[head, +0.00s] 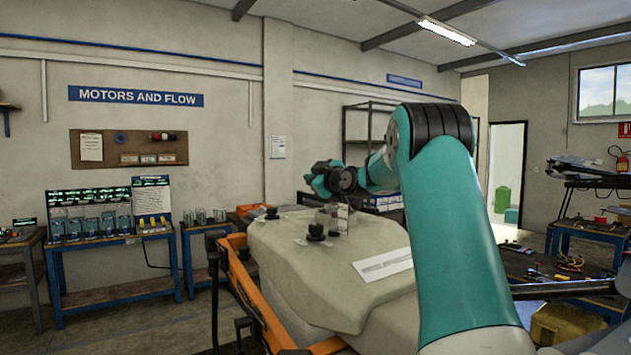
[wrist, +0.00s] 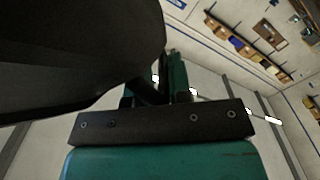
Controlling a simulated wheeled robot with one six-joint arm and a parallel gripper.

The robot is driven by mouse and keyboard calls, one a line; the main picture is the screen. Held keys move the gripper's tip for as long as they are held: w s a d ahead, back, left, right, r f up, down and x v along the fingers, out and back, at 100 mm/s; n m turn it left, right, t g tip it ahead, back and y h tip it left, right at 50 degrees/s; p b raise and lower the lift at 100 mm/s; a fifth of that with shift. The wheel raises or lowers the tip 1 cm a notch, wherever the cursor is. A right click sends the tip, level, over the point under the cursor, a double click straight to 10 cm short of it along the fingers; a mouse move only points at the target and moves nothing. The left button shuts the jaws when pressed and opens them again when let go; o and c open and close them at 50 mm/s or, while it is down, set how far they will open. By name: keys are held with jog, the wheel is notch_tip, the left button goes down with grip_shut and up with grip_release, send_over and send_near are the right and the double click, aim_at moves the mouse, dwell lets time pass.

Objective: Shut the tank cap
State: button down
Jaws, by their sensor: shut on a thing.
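The pale beige tank (head: 290,262) fills the middle of the head view, with a white label on its right side. A black cap-like fitting (head: 316,232) stands on its top, and a smaller black one (head: 272,212) is farther left. My gripper (head: 333,213) is low over the far part of the tank top, small and partly blurred into the background. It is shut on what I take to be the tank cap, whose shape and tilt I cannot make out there. In the wrist view a large dark form (wrist: 75,55) covers the upper left, very close to the camera.
An orange frame (head: 245,275) runs along the tank's left side. Workbenches with bottles and instruments (head: 95,225) stand along the left wall. A bench with tools (head: 560,265) is at the right. Floor is free at the left front.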

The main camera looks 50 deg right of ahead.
jog(key=c, duration=1.2)
grip_release()
jog(key=shift+s, duration=0.15)
jog(key=shift+s+f+b, duration=0.1)
jog(key=shift+s+b, duration=0.25)
jog(key=shift+b, duration=0.05)
jog(key=shift+b+v, duration=4.65)
jog(key=shift+v, duration=3.65)
jog(key=shift+a, duration=0.1)
